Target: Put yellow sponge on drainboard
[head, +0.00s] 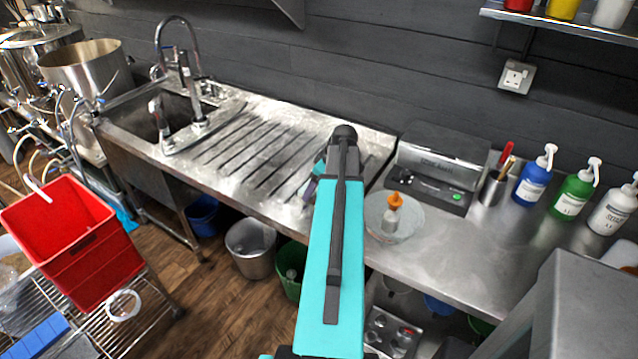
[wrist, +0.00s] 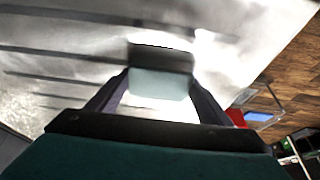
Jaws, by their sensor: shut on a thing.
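The steel drainboard (head: 216,152), with dark grooves, lies right of the sink. My gripper (head: 312,185) is over its right part, mostly hidden behind my turquoise arm. In the wrist view my gripper (wrist: 158,92) is shut on a sponge-shaped block (wrist: 160,84) with a dark band along its top and a pale grey-green face. Its colour does not read as yellow there, and the head view hides it. The grooved drainboard (wrist: 60,65) shows behind it. I cannot tell whether the block touches the surface. No other sponge is in view.
A tall faucet (head: 180,60) stands by the sink (head: 150,112) on the left. A bowl (head: 392,222) with an orange-topped item, a grey scale-like device (head: 437,165) and pump bottles (head: 535,175) stand to the right. The drainboard's middle is clear.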

